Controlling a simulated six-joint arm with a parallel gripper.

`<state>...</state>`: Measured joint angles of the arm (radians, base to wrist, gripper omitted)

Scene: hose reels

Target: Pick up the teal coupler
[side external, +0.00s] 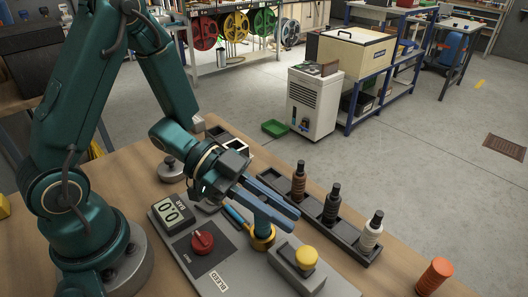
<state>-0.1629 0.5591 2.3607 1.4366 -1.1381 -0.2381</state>
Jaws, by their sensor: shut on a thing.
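My gripper (278,205) reaches over the grey test panel with its long blue-grey fingers close together. It is shut on the teal coupler (262,223), which looks blue here and is mostly hidden by the fingers. The coupler's lower part shows under the fingers, upright at the brass ring (263,241) on the panel. I cannot tell whether it sits inside the ring or just above it. A bright blue cylindrical piece (236,215) slants beside the ring on the left.
The panel has a gauge display (170,212), a red knob (202,242) and a yellow button (306,257). An orange ribbed coupler (434,275) stands at the front right.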

